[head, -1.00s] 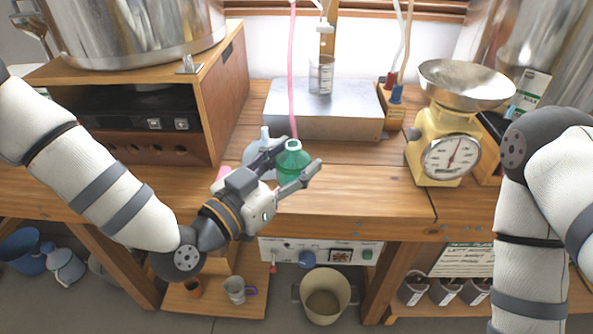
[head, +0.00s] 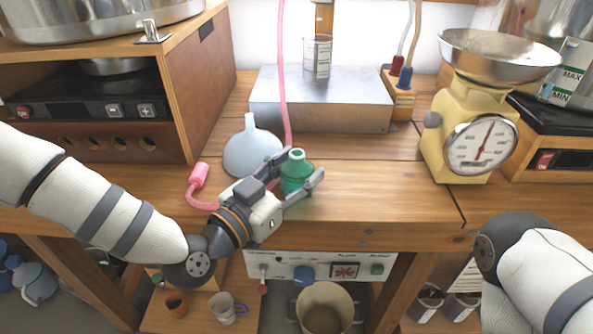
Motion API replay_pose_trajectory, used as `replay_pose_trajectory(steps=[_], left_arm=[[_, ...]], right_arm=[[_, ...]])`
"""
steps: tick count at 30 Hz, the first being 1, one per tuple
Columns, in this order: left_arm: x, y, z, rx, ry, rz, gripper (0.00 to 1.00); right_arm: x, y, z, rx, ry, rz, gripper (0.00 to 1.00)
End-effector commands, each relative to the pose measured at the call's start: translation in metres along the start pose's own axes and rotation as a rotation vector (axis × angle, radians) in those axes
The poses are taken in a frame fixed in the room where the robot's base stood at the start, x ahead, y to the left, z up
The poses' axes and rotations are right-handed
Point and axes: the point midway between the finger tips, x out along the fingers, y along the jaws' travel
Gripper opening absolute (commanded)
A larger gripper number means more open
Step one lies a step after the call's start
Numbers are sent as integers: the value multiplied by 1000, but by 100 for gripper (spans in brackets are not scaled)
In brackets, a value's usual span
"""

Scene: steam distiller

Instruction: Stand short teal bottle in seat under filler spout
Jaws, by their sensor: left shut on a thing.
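The short teal bottle (head: 297,172) is upright between the fingers of my left gripper (head: 304,174), which is shut on it. They are over the front part of the wooden bench, in front of the metal box. I cannot tell whether the bottle's base touches the bench; the lower part is partly hidden by the fingers. A pink hose (head: 284,80) hangs down behind the bottle, its lower end hidden near the gripper. I cannot make out the filler spout or the seat clearly. My right gripper is out of view.
A pale blue funnel (head: 251,150) stands left of the bottle, beside a pink tube piece (head: 199,178). Behind is the metal box (head: 345,105) with a glass beaker (head: 317,58). A yellow scale (head: 470,120) stands at right. The bench (head: 385,185) between bottle and scale is clear.

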Motion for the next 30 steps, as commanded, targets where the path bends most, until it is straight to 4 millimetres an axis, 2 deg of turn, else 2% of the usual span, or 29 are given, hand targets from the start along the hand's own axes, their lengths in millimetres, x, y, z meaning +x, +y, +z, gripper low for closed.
replay_pose_trajectory(steps=[1,2,4,5,16,20,27,30], left_arm=[[0,0,3,-1,-1,0,18],[0,0,3,-1,-1,0,50],[0,0,2,-1,-1,0,66],[0,0,2,-1,-1,0,68],[-2,0,-3,0,0,0,68],[-27,0,-3,-2,-2,-1,68],[-90,0,-3,-3,-1,-2,68],[-108,-1,-2,-1,-2,-2,68]], right_arm=[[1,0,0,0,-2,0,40],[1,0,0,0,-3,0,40],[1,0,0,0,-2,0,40],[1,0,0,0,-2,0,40],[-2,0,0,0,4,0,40],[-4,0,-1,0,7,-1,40],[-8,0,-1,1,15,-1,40],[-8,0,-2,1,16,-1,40]])
